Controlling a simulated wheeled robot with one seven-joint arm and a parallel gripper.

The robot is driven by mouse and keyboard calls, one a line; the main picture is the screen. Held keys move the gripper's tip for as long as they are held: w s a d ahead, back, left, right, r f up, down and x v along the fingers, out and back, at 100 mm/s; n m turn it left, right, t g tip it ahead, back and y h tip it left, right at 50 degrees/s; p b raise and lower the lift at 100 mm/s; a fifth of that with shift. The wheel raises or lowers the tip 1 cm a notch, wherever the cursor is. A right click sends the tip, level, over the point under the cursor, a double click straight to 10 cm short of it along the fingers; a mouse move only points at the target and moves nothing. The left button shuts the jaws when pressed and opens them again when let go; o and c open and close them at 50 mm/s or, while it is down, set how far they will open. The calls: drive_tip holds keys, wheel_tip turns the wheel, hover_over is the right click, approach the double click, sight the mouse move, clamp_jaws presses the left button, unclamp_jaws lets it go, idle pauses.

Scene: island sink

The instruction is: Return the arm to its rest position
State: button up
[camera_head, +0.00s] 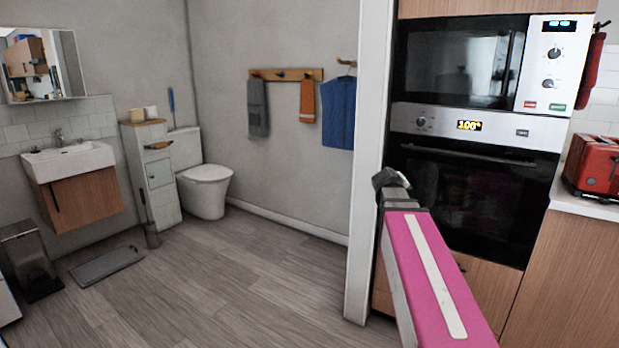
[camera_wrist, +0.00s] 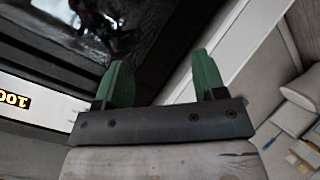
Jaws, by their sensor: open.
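My gripper shows in the wrist view (camera_wrist: 162,80) with two green fingers set well apart and nothing between them. In that view it is in front of the dark oven door and the pale wall edge, and the picture is turned sideways. In the head view my pink arm reaches up from the lower right, and its dark end (camera_head: 390,182) is in front of the wall edge and the oven's left side. The fingers cannot be made out in the head view.
An oven (camera_head: 465,200) and a microwave (camera_head: 455,65) are built in close to my arm. A red toaster (camera_head: 597,165) stands on the counter at right. A toilet (camera_head: 205,185), sink (camera_head: 68,160) and bin (camera_head: 30,262) are at left. The middle floor is clear.

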drive_tip(key=s+a+f+m+g+y, duration=0.1)
drive_tip(key=s+a+f+g+y, duration=0.1)
drive_tip(key=s+f, duration=0.5)
drive_tip(key=s+a+f+m+g+y, duration=0.1)
drive_tip(key=s+a+f+g, duration=0.3)
drive_tip(key=f, duration=1)
drive_tip(key=s+a+f+g+y, duration=0.3)
drive_tip(key=s+a+f, duration=0.5)
drive_tip(key=s+f, duration=0.3)
drive_tip(key=shift+m+g+y, duration=0.4)
drive_tip(key=shift+y, duration=0.2)
